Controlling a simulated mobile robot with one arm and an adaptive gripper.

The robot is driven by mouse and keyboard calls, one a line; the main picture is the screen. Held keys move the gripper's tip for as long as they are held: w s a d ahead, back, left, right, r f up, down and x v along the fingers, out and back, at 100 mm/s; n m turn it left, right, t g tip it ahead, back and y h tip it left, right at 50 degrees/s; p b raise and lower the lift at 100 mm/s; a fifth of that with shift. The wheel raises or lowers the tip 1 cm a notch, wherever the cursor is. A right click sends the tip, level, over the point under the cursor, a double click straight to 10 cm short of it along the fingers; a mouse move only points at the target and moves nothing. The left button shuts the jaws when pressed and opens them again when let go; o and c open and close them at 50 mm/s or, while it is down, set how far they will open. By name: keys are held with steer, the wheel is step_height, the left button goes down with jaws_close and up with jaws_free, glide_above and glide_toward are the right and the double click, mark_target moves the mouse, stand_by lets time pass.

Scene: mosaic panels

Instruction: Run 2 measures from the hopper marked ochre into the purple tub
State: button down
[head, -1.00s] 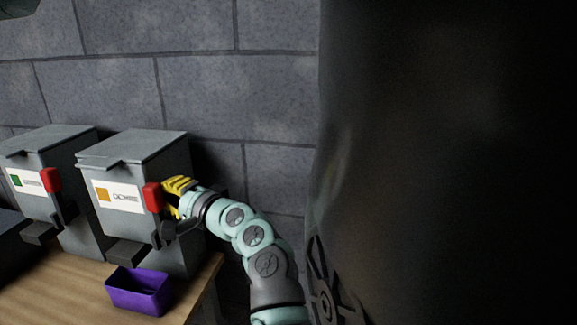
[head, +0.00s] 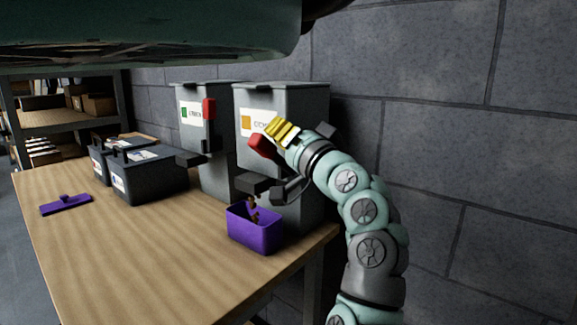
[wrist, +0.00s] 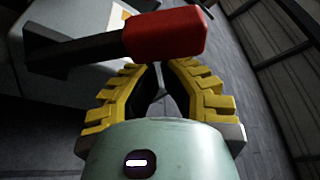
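The grey hopper (head: 285,100) with the orange-square label (head: 259,123) stands at the table's right end. Its red lever handle (head: 262,146) is tilted, unlike the upright one on the hopper to its left. Brown pieces fall from its spout (head: 258,184) into the purple tub (head: 254,233), which stands open beneath. My gripper (head: 277,131), with yellow fingers, is at the red handle. In the wrist view the handle (wrist: 166,34) lies across just beyond the fingertips (wrist: 158,66). The fingers meet at the tips, with no handle between them. The tub's contents are mostly hidden.
A green-label hopper (head: 205,153) stands close on the left. Dark lidded bins (head: 146,178) and a purple lid-like piece (head: 66,204) lie further left on the table (head: 150,260). A block wall (head: 460,150) is behind. The table's front is clear.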

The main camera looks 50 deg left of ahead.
steer(key=shift+s+d+f+n+g+b, duration=0.1)
steer(key=shift+s+f+n+g+b, duration=0.55)
steer(key=shift+n+b, duration=0.9)
steer(key=shift+r+b, duration=0.1)
steer(key=shift+b, duration=0.3)
step_height(320, 180, up, 4)
steer(key=w+p, duration=0.1)
steer(key=w, duration=0.1)
steer(key=b+v, duration=0.1)
steer(key=v, duration=0.8)
steer(key=shift+d+f+y, duration=0.25)
steer(key=shift+f+y, duration=0.05)
steer(key=shift+f, duration=0.2)
steer(key=shift+w, duration=0.1)
